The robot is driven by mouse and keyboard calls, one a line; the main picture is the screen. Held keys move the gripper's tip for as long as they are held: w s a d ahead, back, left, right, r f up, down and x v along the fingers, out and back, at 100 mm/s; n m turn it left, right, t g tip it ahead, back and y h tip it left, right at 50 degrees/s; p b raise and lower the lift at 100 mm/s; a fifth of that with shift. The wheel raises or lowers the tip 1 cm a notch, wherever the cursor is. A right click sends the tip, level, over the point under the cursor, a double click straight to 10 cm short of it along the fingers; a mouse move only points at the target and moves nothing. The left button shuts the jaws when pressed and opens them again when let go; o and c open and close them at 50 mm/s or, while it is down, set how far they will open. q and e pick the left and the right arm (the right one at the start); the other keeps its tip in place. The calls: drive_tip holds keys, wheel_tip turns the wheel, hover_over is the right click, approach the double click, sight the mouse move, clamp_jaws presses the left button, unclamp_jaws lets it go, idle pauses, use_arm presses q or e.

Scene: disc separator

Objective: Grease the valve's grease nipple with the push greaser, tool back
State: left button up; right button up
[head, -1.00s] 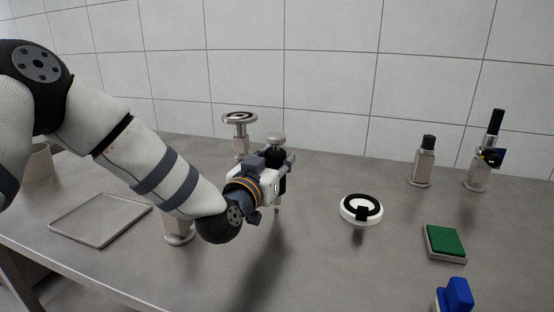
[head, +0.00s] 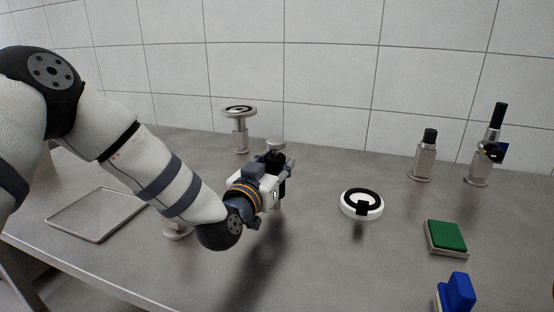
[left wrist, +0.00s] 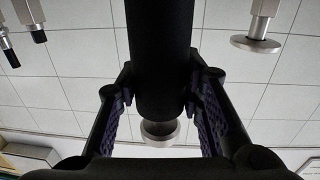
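My left gripper (head: 276,186) is shut on a black cylindrical tool (head: 274,160) with a silver round knob, which looks like the push greaser. It holds the tool roughly upright over the middle of the bench. In the left wrist view the tool's black body (left wrist: 160,60) lies between both finger pads (left wrist: 160,88), with the silver knob beyond. The tool's lower end is mostly hidden by the gripper in the head view. A silver post with a black handle (head: 496,115) and a small side fitting stands at the back right; I cannot tell whether it is the valve. No nipple is clear. My right gripper is not in view.
A disc-topped post (head: 239,112) stands behind the gripper. A black-capped post (head: 424,160) stands right. A white disc with a black ring (head: 348,209), a green pad (head: 446,236) and a blue block (head: 457,290) lie right. A shallow tray (head: 70,230) is left.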

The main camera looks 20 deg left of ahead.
use_arm(q)
drive_tip(key=o, duration=0.4)
drive_tip(key=shift+r, duration=0.15)
drive_tip(key=s+r, duration=0.1)
drive_tip(key=s, duration=0.3)
drive_tip(key=s+a+r+p, duration=0.1)
drive_tip(key=s, duration=0.3)
drive_tip(key=s+r, duration=0.2)
drive_tip(key=s, duration=0.2)
drive_tip(key=shift+a, duration=0.15)
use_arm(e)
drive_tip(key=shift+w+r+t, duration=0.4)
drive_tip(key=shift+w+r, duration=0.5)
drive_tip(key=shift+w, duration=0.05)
